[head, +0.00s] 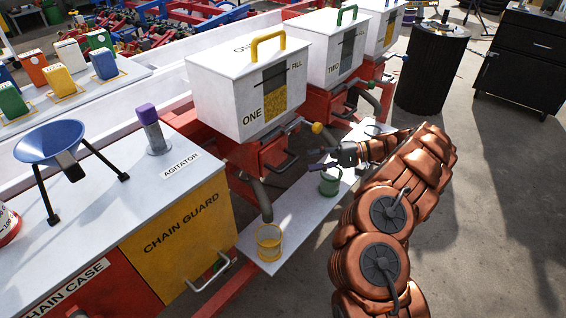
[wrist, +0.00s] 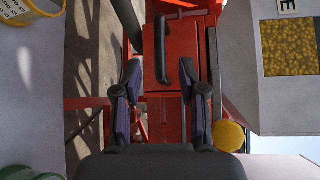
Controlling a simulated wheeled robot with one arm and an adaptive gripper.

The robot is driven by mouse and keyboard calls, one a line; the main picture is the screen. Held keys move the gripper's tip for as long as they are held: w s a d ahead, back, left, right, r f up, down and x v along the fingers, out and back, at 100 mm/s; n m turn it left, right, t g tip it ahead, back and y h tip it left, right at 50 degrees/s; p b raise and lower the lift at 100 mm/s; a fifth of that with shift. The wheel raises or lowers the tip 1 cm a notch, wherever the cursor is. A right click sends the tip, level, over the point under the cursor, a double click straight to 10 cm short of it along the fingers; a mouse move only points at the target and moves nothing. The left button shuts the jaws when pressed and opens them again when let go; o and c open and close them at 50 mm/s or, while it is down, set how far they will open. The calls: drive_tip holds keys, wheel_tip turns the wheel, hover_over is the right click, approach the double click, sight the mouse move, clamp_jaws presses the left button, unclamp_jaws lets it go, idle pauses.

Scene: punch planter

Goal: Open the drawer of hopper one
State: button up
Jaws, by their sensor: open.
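Hopper one (head: 230,105) is a white box with a yellow lid handle and a label reading ONE. Below it is a red drawer (head: 268,155) with a black bar handle (head: 284,163). In the wrist view the red drawer front (wrist: 180,75) is straight ahead, and its black handle (wrist: 161,55) runs lengthwise in the picture. The drawer looks shut. My gripper (head: 322,160) is in front of the drawer, to the right of it in the head view. In the wrist view my gripper (wrist: 164,75) is open and empty, with the handle beyond and between its fingertips, apparently not touching.
A yellow knob (head: 317,128) sits beside the drawer; it shows in the wrist view (wrist: 230,136). A green cup (head: 330,182) and a yellow cup (head: 269,240) stand on the white shelf (head: 295,220) below. Hopper two (head: 325,45) is beyond.

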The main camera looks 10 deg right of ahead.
sight(290, 163)
drive_tip(key=shift+x, duration=4)
drive_tip(key=shift+s, duration=0.15)
clamp_jaws()
drive_tip(key=shift+d, duration=0.1)
